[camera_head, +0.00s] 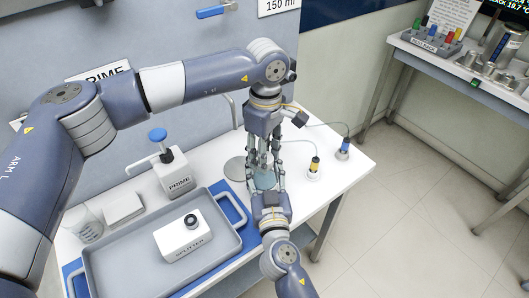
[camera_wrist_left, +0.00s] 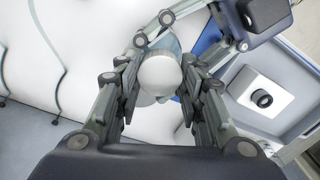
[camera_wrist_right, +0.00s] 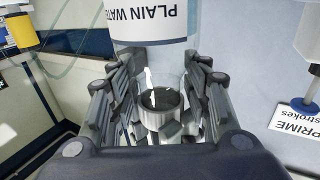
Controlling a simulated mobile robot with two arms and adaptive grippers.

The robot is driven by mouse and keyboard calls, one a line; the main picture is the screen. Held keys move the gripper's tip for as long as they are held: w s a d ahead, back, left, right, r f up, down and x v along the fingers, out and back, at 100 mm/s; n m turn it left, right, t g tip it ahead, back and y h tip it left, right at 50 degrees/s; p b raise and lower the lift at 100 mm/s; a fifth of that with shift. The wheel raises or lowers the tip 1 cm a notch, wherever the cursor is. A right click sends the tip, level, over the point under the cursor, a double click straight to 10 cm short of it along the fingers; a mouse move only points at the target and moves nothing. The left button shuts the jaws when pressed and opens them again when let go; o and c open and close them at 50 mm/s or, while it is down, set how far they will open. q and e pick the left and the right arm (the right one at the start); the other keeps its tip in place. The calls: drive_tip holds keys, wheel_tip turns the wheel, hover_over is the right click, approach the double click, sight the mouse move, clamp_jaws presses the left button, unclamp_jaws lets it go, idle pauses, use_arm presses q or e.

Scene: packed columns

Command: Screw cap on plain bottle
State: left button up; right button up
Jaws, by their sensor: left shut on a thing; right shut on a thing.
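The plain water bottle (camera_wrist_right: 150,22) has a white "PLAIN WATER" label, upside down in the right wrist view, and a clear bluish end. It shows as a pale blue shape in the head view (camera_head: 265,180). My right gripper (camera_head: 272,197) comes from the front and is shut on it. My left gripper (camera_head: 264,168) is above, pointing down, shut on the cap. The cap is a pale round disc in the left wrist view (camera_wrist_left: 160,76); a silvery rim with a dark inside shows in the right wrist view (camera_wrist_right: 160,108). I cannot tell whether the cap touches the neck.
A grey tray (camera_head: 107,272) with a white "SPLITTER" block (camera_head: 184,238) is at left. A "PRIME" pump bottle (camera_head: 176,172) stands behind it. Cabled probes stand at right, one yellow-topped (camera_head: 314,168), one blue-topped (camera_head: 343,149). The right end of the table is mostly clear.

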use_arm(q)
drive_tip(key=shift+a+f, duration=0.25)
drive_tip(key=shift+f, duration=0.5)
idle(0.5)
drive_tip(key=o, duration=0.6)
drive_tip(key=shift+c, duration=0.2)
drive_tip(key=shift+s, duration=0.15)
drive_tip(key=o, duration=0.5)
drive_tip(key=shift+d, duration=0.1)
drive_tip(key=o, duration=0.4)
drive_tip(key=shift+r, duration=0.1)
